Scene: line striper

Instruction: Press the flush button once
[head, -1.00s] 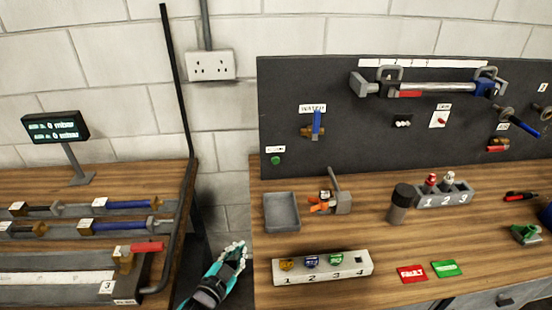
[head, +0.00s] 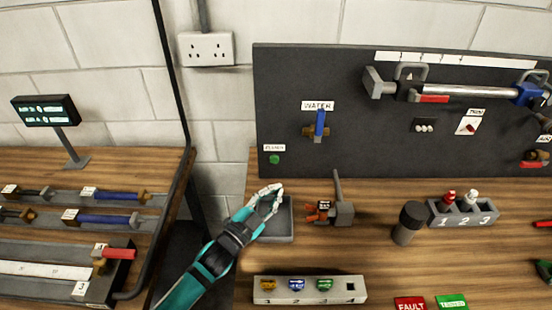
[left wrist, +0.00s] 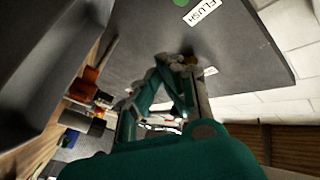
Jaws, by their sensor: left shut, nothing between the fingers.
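The green flush button (head: 274,159) is on the lower left of the dark panel, under a small white label. In the left wrist view the button (left wrist: 184,2) shows at the top edge beside the label reading FLUSH (left wrist: 202,11). My left gripper (head: 272,192) is shut and empty. In the head view it appears over the grey tray, below the button in the picture and apart from it. In the left wrist view its fingers (left wrist: 176,62) point toward the panel, with the button beyond them. My right gripper is not in view.
The grey tray (head: 284,233) is on the bench beneath my left gripper. A device with an upright lever (head: 343,210) stands right of it. A blue-handled water valve (head: 319,124) is on the panel, right of the button. A numbered block (head: 310,297) lies in front.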

